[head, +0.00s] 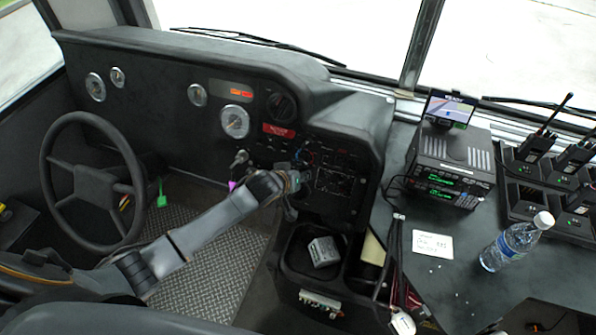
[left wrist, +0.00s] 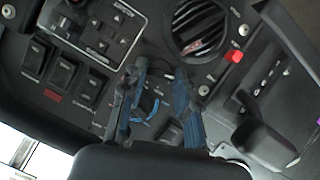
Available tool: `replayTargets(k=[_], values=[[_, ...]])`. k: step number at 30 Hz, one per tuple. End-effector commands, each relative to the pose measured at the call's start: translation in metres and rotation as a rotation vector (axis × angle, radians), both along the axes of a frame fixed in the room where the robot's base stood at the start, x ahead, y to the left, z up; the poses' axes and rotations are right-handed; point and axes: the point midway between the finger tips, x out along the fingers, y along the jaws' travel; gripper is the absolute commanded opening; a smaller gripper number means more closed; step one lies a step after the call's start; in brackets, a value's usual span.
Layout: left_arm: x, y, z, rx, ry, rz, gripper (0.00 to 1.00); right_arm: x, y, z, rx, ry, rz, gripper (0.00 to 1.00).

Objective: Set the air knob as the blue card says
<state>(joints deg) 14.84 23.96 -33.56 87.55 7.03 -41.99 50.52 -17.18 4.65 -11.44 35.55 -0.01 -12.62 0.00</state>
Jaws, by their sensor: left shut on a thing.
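My left arm reaches in from the left in the head view, and its gripper (head: 296,180) is at the dashboard's control panel. In the left wrist view, the two blue-grey fingers of the gripper (left wrist: 160,115) are around a small dark knob (left wrist: 151,104) with a blue arc beside it. The fingers hide much of the knob, so its pointer setting cannot be read. No plainly blue card shows; a white card (head: 432,245) with handwriting lies on the right-hand counter, too small to read for certain. My right gripper is not in view.
A round air vent (left wrist: 200,27) and rocker switches (left wrist: 65,70) surround the fingers closely. A steering wheel (head: 95,183) stands at left. A radio unit (head: 450,165), water bottle (head: 515,241) and charging handhelds (head: 540,145) stand on the counter.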

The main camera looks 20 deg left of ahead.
Motion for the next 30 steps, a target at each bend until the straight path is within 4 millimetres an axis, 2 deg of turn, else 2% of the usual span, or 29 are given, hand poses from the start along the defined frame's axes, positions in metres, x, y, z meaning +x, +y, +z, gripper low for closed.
replayTargets(k=[1,3,12,21,30], values=[[0.000,-0.001,0.005,0.035,0.001,-0.012,0.00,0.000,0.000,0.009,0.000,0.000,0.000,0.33],[0.000,-0.002,0.005,0.096,-0.001,-0.035,0.00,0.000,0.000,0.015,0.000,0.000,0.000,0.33],[0.000,-0.005,0.003,0.364,-0.010,-0.133,0.00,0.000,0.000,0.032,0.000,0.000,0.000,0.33],[0.000,-0.007,0.000,0.634,-0.021,-0.231,0.00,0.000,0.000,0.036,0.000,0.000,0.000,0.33],[0.000,-0.009,-0.002,0.899,-0.032,-0.327,0.00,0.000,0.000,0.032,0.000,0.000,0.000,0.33]])
